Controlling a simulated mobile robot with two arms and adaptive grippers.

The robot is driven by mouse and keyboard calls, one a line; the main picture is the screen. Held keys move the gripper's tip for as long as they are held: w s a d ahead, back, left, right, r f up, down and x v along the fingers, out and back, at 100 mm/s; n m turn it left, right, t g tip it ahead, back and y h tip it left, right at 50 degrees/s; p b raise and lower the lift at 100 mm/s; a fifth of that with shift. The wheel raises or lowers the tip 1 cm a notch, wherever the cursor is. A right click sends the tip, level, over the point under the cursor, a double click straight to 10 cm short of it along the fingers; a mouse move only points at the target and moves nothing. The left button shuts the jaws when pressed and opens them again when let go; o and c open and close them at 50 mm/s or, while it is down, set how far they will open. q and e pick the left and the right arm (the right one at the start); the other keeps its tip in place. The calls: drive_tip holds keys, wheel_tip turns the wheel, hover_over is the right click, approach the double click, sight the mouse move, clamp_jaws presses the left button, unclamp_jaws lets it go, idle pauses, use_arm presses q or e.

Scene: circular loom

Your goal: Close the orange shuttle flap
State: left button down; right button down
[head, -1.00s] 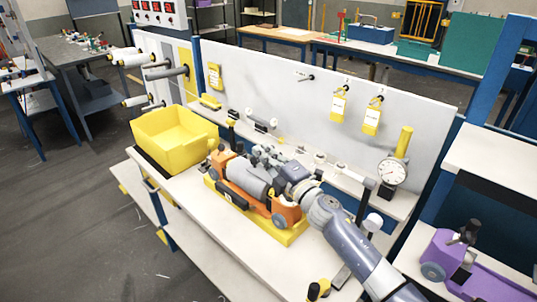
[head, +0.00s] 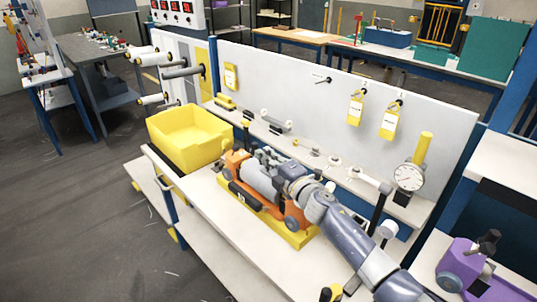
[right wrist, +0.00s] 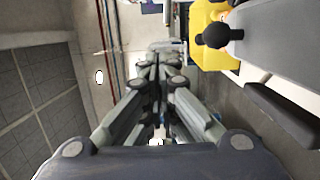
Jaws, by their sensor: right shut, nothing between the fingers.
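The orange shuttle (head: 236,163) sits on a yellow base (head: 293,236) on the white bench, with a grey rounded body (head: 258,182) along its middle. I cannot clearly tell the flap from this body, or its angle. My right gripper (head: 266,158) is at the far side of the shuttle, close to its upper part; contact is unclear. In the right wrist view its fingers (right wrist: 158,62) are together and empty. A smooth grey part (right wrist: 285,40) with a black knob (right wrist: 222,35) shows on the right there. My left gripper is out of view.
A yellow bin (head: 190,138) stands left of the shuttle. A white panel with yellow tags rises behind the bench. A dial gauge (head: 408,177) and a yellow post are at right. A purple shuttle (head: 470,262) sits on the neighbouring bench.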

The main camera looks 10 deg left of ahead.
drive_tip(key=shift+w+a+f+g+h+p, duration=0.35)
drive_tip(key=shift+a+f+p, duration=0.1)
drive_tip(key=shift+f+p, duration=0.3)
drive_tip(key=shift+w+a+f+g+h+p, duration=0.3)
drive_tip(key=shift+a+f+p, duration=0.15)
drive_tip(key=shift+f+p, duration=0.25)
